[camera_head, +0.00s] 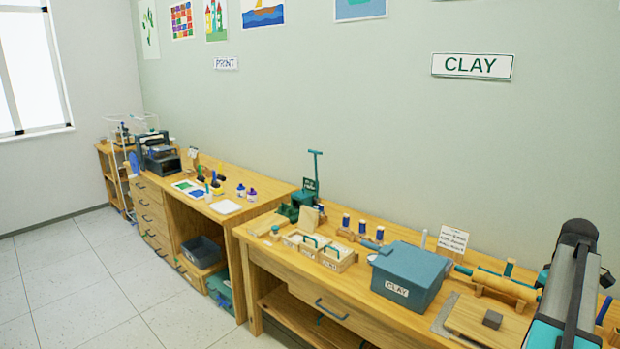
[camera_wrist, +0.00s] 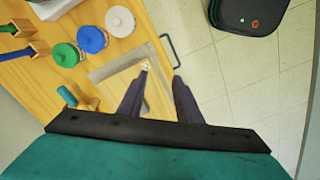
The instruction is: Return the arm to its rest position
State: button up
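My arm (camera_head: 568,290) shows at the right edge of the head view, reaching over the right end of the clay workbench (camera_head: 375,318). My gripper (camera_wrist: 162,74) shows in the wrist view with its two dark fingers apart and nothing between them. It is open and empty. Below the fingers are a pale board with a grey border (camera_wrist: 122,72) and the bench's front edge. The gripper's fingers cannot be made out in the head view.
Green (camera_wrist: 64,57), blue (camera_wrist: 91,39) and white (camera_wrist: 120,21) round items show in the wrist view. The tiled floor (camera_head: 90,290) is clear.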

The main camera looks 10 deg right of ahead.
jog(key=w+a+f+n+g+y, duration=0.1)
jog(key=w+a+f+n, duration=0.1)
jog(key=w+a+f, duration=0.7)
jog(key=w+a+f+n+g+y, duration=0.1)
jog(key=w+a+f+n+g, duration=0.1)
jog(key=a+f, duration=1.1)
jog(key=s+a+f+n+g+b, duration=0.1)
jog(key=s+a+f, duration=0.1)
jog(key=a+f, duration=0.65)
jog(key=s+a+f+n+g, duration=0.1)
jog(key=s+a+f, duration=0.35)
jog(key=a, duration=0.75)
jog(key=s+a+f+m+h, duration=0.2)
jog(key=s+a+f+m, duration=0.4)
jog(key=s+a+f, duration=0.8)
jog(key=shift+s+a+f+g, duration=0.4)
jog(key=shift+s+f, duration=0.7)
jog(key=shift+s, duration=1.2)
